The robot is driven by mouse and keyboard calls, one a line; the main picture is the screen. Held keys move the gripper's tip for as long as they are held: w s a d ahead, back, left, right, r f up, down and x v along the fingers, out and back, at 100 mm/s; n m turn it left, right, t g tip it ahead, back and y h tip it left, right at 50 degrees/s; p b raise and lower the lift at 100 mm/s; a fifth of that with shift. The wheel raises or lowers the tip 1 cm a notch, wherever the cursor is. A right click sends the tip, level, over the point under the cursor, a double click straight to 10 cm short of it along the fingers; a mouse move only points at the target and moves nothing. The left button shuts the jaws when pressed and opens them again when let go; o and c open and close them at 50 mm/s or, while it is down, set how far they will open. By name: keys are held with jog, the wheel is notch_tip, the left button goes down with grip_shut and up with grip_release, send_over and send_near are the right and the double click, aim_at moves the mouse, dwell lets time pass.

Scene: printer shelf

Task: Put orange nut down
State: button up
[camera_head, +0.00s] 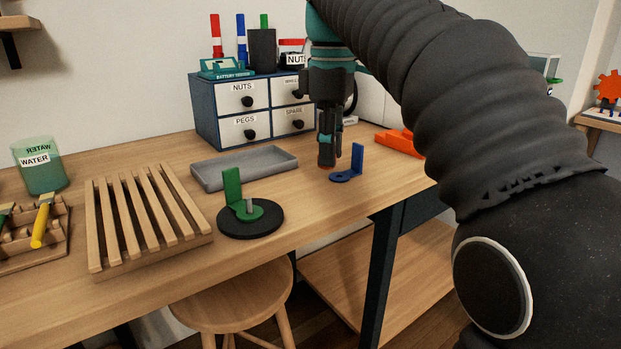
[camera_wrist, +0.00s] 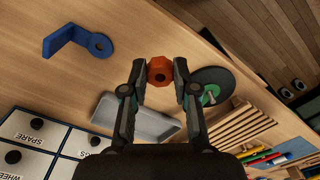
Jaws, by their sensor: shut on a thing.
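In the head view my gripper (camera_head: 327,153) points down over the table (camera_head: 305,180), between the grey tray (camera_head: 243,166) and the blue bracket (camera_head: 347,168). I cannot tell the exact height of the nut above the table.
A green bracket (camera_head: 233,190) stands on a black disc (camera_head: 262,222) with a peg. A wooden slatted rack (camera_head: 145,220) lies left. Labelled drawers (camera_head: 240,112) stand behind. An orange-red piece (camera_head: 399,142) lies right. Bare tabletop surrounds the blue bracket.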

aim_at(310, 196)
jog(key=w+a+f, duration=0.2)
jog(key=a, duration=0.1)
jog(key=shift+a+f, duration=0.1)
jog(key=shift+f, duration=0.15)
jog(key=shift+f+b, duration=0.65)
jog(key=shift+f, duration=1.3)
jog(key=shift+f, duration=0.15)
jog(key=o, duration=0.9)
jog(key=shift+c, duration=0.2)
